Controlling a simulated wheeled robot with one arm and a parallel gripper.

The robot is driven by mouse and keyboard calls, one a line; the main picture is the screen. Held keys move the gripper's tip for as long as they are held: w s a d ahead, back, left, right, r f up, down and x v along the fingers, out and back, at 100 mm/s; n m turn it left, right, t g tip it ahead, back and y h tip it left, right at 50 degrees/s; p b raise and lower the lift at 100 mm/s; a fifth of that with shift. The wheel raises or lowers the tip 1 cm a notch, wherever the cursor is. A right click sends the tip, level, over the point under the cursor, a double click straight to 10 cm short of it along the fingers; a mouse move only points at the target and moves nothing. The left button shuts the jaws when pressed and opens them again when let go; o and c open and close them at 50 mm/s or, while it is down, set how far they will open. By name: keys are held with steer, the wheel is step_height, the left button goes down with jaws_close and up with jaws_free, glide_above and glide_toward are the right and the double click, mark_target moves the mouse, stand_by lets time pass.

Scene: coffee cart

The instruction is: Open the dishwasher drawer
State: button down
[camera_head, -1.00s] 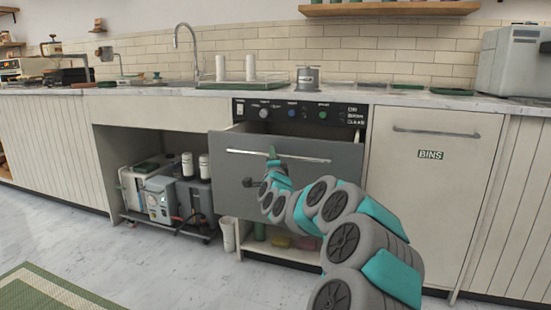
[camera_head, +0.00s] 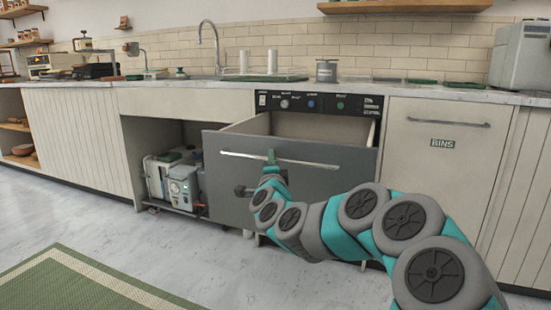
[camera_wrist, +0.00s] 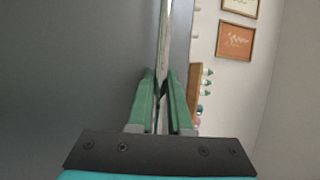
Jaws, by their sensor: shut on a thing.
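The dishwasher drawer (camera_head: 240,185) is a dark grey front under a black control panel (camera_head: 318,104), and it stands partly pulled out with its pale inner walls showing. A long silver handle (camera_head: 232,155) runs across its front. My gripper (camera_head: 271,158) is at the middle of the handle. In the wrist view the green fingers of my gripper (camera_wrist: 162,105) are closed on the handle (camera_wrist: 163,35), one on each side. The drawer front (camera_wrist: 70,60) fills the left of that view. The drawer's floor is hidden in the head view.
An open bay with a grey machine (camera_head: 183,187) lies left of the drawer. A cabinet door marked BINS (camera_head: 440,170) is closed at right. The floor (camera_head: 120,220) in front is clear apart from a green rug (camera_head: 90,285).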

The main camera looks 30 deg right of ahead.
steer(key=shift+s+a+f, duration=0.1)
steer(key=shift+s+a, duration=0.05)
steer(key=shift+a, duration=0.15)
steer(key=c, duration=0.8)
jaws_free()
steer(key=shift+c, duration=0.2)
steer(key=v, duration=0.7)
steer(key=shift+s+a+b, duration=0.2)
steer(key=shift+s+b, duration=0.2)
